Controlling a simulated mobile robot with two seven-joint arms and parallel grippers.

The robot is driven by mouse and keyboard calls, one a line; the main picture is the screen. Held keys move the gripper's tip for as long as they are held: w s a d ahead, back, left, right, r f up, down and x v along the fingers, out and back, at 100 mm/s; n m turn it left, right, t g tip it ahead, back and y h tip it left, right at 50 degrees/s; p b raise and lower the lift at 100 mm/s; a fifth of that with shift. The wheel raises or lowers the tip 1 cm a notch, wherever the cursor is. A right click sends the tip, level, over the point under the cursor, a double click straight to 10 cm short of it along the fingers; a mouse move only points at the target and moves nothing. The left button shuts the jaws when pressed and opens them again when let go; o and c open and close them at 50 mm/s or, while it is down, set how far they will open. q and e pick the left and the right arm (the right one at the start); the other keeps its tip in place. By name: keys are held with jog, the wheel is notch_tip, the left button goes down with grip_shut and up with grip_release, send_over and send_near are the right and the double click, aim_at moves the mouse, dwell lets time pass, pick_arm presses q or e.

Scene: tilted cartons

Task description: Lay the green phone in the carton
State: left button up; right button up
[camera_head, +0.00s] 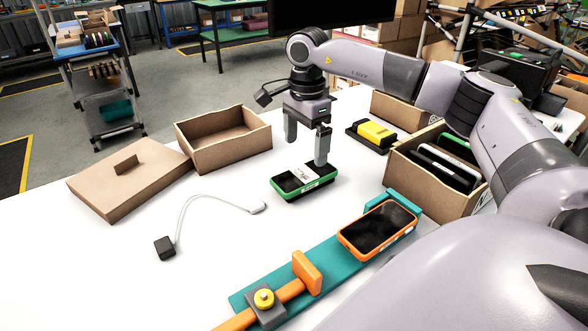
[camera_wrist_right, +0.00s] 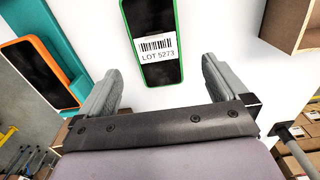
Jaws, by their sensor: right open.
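The green phone (camera_head: 290,184) lies flat on the white table, dark screen up, with a white label reading LOT 5273. In the right wrist view the green phone (camera_wrist_right: 152,25) lies ahead of and between the finger lines. My right gripper (camera_head: 306,148) is open above the phone, with nothing held; its fingers also show in the wrist view (camera_wrist_right: 160,75). An open, empty brown carton (camera_head: 230,153) stands to the left of the phone. Another open carton (camera_head: 425,184) at the right holds several phones standing on edge. My left gripper is not in view.
A brown lid (camera_head: 130,185) lies left of the empty carton. A white cable with a black plug (camera_head: 165,248) lies in front. An orange phone (camera_head: 378,228) rests in a teal fixture (camera_head: 340,262) with an orange clamp. A yellow-and-black item (camera_head: 374,133) lies behind right.

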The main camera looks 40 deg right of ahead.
aim_at(307, 172)
jog(key=f, duration=0.6)
jog(key=shift+s+d+f, duration=0.15)
jog(key=shift+s+f, duration=0.1)
jog(key=shift+f, duration=0.05)
jog(key=c, duration=1.1)
jog(key=shift+r, duration=0.15)
jog(key=shift+c, duration=0.2)
